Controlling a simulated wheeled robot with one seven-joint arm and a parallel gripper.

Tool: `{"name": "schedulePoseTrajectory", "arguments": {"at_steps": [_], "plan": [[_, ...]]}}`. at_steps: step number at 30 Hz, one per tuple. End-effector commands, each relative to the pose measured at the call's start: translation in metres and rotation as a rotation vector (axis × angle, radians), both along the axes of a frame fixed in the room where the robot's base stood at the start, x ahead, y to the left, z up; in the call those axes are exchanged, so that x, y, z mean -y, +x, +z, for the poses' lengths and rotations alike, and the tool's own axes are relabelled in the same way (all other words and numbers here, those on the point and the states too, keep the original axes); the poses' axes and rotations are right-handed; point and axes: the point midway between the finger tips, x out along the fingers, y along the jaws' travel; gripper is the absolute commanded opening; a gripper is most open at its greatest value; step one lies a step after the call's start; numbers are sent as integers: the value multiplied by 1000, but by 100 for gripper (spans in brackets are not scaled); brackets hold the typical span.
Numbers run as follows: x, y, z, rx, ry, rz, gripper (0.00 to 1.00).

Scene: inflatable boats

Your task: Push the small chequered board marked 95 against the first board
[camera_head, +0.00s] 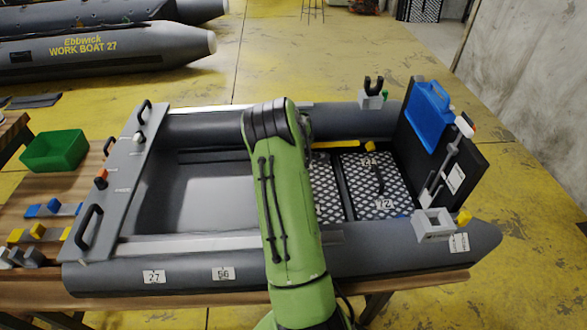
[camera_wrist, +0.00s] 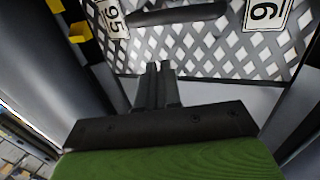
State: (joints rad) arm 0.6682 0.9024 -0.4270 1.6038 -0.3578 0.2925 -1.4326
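In the wrist view the chequered board marked 95 (camera_wrist: 215,48) fills the upper part, with a dark bar handle across it. Its 95 label is at the upper left, and a second label at the upper right is partly cut off. My gripper (camera_wrist: 158,68) has its two fingers close together with nothing visible between them, the tips at the board's near edge. I cannot tell whether they touch it. In the head view my arm hides the gripper and part of a chequered board (camera_head: 325,188). Another chequered board (camera_head: 365,205), marked 72, lies to its right.
The boards lie inside a grey inflatable boat (camera_head: 400,262) between its side tubes. Bare grey floor (camera_head: 205,200) lies left of my arm. A green bin (camera_head: 55,150) sits on the wooden bench.

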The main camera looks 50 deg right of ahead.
Motion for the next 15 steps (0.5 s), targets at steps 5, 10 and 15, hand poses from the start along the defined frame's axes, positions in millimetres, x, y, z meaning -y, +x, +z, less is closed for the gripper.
{"name": "schedulePoseTrajectory", "arguments": {"at_steps": [5,10,15], "plan": [[0,0,-20,0,0,0,4],[0,0,-35,0,0,0,4],[0,0,-50,-1,1,0,4]]}}
